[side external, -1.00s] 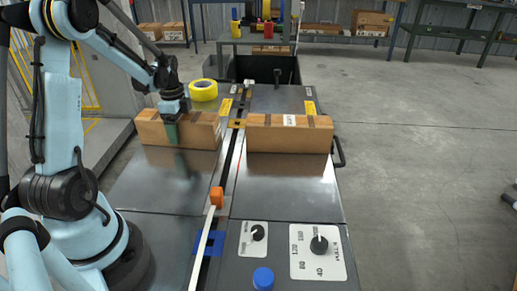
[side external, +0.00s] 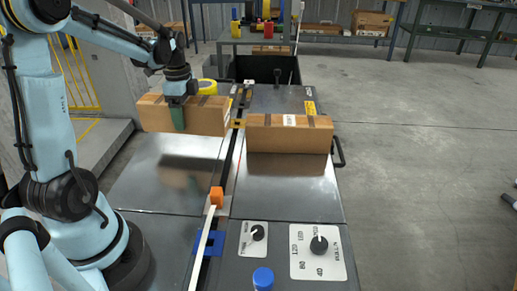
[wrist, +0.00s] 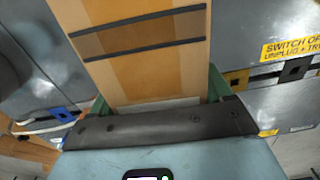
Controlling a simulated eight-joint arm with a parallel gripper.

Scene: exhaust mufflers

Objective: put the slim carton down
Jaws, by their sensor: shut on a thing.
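A slim brown carton (side external: 207,117) is held by my gripper (side external: 178,116) above the left metal plate of the bench (side external: 165,185). The carton is roughly level, and its shadow shows on the plate below it. In the wrist view the carton (wrist: 150,75) lies between my green fingers (wrist: 157,97), with two dark straps across it. A second brown carton (side external: 289,135) with a white label rests on the right plate, close to the right end of the held one. The underside of the held carton is hidden.
A roll of yellow tape (side external: 207,87) is behind the held carton. A blue cap (side external: 263,278) stands near the front edge. The left plate's front part is clear.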

